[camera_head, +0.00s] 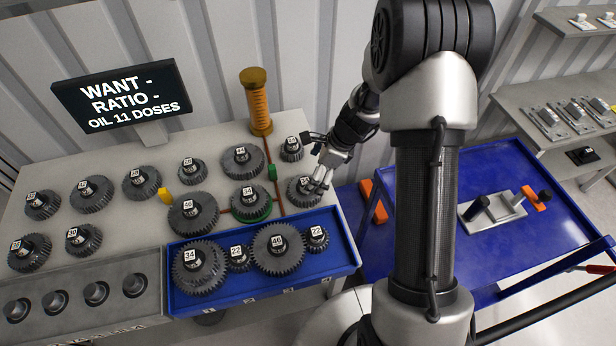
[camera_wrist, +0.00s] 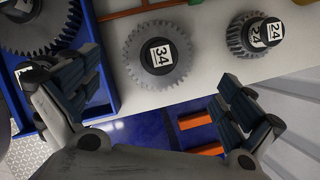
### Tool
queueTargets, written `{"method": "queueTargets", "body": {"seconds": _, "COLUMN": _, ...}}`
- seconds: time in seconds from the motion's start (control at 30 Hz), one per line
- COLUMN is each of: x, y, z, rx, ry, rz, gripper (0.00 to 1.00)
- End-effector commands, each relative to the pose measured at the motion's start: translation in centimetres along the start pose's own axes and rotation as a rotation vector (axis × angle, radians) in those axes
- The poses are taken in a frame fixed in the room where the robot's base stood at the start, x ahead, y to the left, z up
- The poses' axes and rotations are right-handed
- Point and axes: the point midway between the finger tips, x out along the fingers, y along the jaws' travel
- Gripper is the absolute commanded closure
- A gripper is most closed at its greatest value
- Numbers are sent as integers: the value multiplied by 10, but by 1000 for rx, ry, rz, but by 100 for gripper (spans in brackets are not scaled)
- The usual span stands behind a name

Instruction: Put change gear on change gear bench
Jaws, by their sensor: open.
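A grey toothed change gear labelled 34 (camera_head: 300,192) lies at the right end of the pale change gear bench (camera_head: 122,226). My gripper (camera_head: 322,178) is over this gear's right side in the head view. In the wrist view my gripper (camera_wrist: 160,90) is open and empty. The gear (camera_wrist: 182,60) shows ahead of the gap between the fingers, apart from both. A smaller gear labelled 24 (camera_head: 291,154) stands behind it, also seen in the wrist view (camera_wrist: 236,40). Several other numbered gears stand on the bench, including a 34 gear on a green ring (camera_head: 262,200).
A blue tray (camera_head: 215,301) with meshed gears lies along the bench's front. A yellow-orange column (camera_head: 259,105) stands at the back, and a small green block (camera_head: 272,172) near the gear. A blue cart (camera_head: 420,270) with orange parts is at right.

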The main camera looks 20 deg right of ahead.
Motion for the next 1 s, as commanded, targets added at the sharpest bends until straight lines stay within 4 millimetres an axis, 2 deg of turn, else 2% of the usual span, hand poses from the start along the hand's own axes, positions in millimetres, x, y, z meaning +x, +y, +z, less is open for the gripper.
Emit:
{"method": "queueTargets", "body": {"seconds": 0.03, "x": -15, "y": 0, "z": 1, "rx": 2, "ry": -1, "rz": -2, "gripper": 0}}
{"method": "queueTargets", "body": {"seconds": 0.1, "x": -26, "y": 0, "z": 1, "rx": 2, "ry": 0, "rz": -2, "gripper": 0}}
{"method": "queueTargets", "body": {"seconds": 0.37, "x": -53, "y": 1, "z": 3, "rx": -19, "ry": 0, "rz": -3, "gripper": 0}}
{"method": "queueTargets", "body": {"seconds": 0.47, "x": -74, "y": 8, "z": 15, "rx": -121, "ry": 6, "rz": -12, "gripper": 0}}
{"method": "queueTargets", "body": {"seconds": 0.53, "x": -98, "y": 19, "z": 28, "rx": -251, "ry": 16, "rz": -23, "gripper": 0}}
{"method": "queueTargets", "body": {"seconds": 0.7, "x": -168, "y": 67, "z": 60, "rx": -684, "ry": 69, "rz": -48, "gripper": 0}}
{"method": "queueTargets", "body": {"seconds": 0.8, "x": -203, "y": 101, "z": 68, "rx": -940, "ry": 115, "rz": -58, "gripper": 0}}
{"method": "queueTargets", "body": {"seconds": 1.0, "x": -259, "y": 170, "z": 66, "rx": -1429, "ry": 243, "rz": -64, "gripper": 0}}
